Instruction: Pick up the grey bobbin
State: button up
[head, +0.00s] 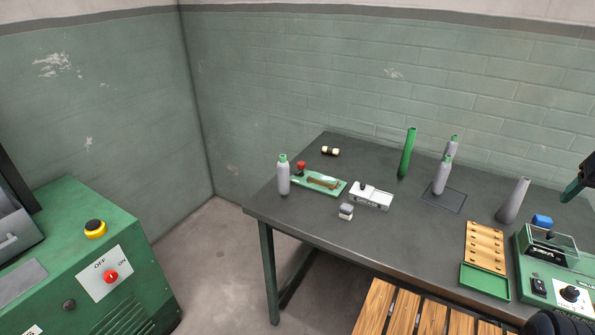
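Several grey bobbin-like pieces stand upright on the dark table. One grey bobbin with a green top (283,176) stands near the left edge. Another grey bobbin with a green top (442,176) stands on a dark square mat (456,203), and a similar one (452,147) stands just behind it. A plain grey tapered piece (513,201) stands farther right, leaning slightly. A dark part with a green tip (576,187), apparently my gripper, enters at the right edge, above the table and apart from these pieces. It is cut off by the frame, so its opening is unclear.
The table (390,232) also carries a green tube (407,153), a green tray device (321,183), a white device (370,197), a wooden peg board (485,243) and a green machine (560,262). A slatted wooden bench (400,308) stands in front. A green control cabinet (60,270) is left.

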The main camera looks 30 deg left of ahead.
jog(key=w+a+f+n+t+y, duration=0.1)
jog(key=w+a+n+t+y, duration=0.2)
jog(key=w+a, duration=1.2)
jog(key=w+a+f+n+t+y, duration=0.1)
jog(key=w+a+f, duration=0.1)
jog(key=a, duration=0.5)
jog(key=w+a+f+n+y, duration=0.1)
jog(key=w+a+y, duration=0.1)
jog(key=a, duration=0.6)
jog(key=w+a+f+n+t+y, duration=0.1)
jog(key=w+a+f, duration=0.15)
jog(key=a, duration=0.45)
jog(key=s+a+f+n+t+y, duration=0.1)
jog(key=s+a+f+y, duration=0.15)
jog(key=a, duration=0.65)
jog(key=s+a+f+n+y, duration=0.1)
jog(key=s+a+f, duration=0.25)
jog(key=a, duration=0.55)
jog(key=n+t+y, duration=0.1)
jog(key=n+y, duration=0.1)
jog(key=y, duration=0.1)
send_near(285, 175)
jog(key=shift+x, duration=6.1)
